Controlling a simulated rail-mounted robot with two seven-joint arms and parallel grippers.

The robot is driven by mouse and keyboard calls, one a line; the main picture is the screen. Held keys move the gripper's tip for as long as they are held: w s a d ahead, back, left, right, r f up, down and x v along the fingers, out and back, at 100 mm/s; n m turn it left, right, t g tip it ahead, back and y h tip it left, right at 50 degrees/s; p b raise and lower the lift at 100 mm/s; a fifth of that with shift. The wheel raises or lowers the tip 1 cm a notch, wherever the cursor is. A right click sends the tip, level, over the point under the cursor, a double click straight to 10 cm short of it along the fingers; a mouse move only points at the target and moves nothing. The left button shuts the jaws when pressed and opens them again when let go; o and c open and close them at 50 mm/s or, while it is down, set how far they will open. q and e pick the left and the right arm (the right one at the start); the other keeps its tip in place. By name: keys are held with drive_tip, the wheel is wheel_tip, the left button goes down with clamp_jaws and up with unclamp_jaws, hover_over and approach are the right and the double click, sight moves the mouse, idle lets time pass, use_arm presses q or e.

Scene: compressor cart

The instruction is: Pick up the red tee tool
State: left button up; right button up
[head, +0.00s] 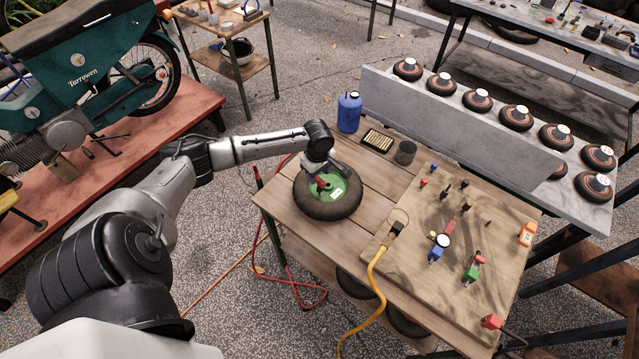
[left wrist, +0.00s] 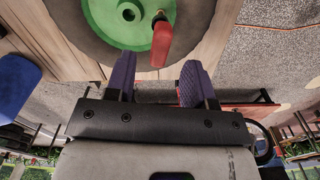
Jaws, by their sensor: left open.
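The red tee tool (head: 322,183) is at the green hub (head: 340,189) of a small black-tyred wheel (head: 327,208) lying flat on the wooden table. In the left wrist view its red handle (left wrist: 163,43) shows just beyond my fingertips, over the green hub (left wrist: 120,28), with a dark part at its far end. My left gripper (head: 318,170) is over the wheel, close to the tool. In the left wrist view its two purple-padded fingers (left wrist: 157,80) are apart with nothing between them. The tool's lower end is not clear. My right gripper is not in view.
A blue bottle (head: 349,112), a slotted tray (head: 377,141) and a dark cup (head: 405,153) stand at the table's back. A wooden board (head: 450,285) with several small tools and a yellow hose (head: 377,290) covers the right side. Bare planks lie right of the wheel.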

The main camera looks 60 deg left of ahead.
sight(319, 179)
use_arm(q)
drive_tip(key=f, duration=0.4)
drive_tip(key=shift+w+d+f+b, duration=0.1)
drive_tip(key=shift+d+f+b, duration=0.2)
drive_tip(key=shift+f, duration=0.55)
clamp_jaws()
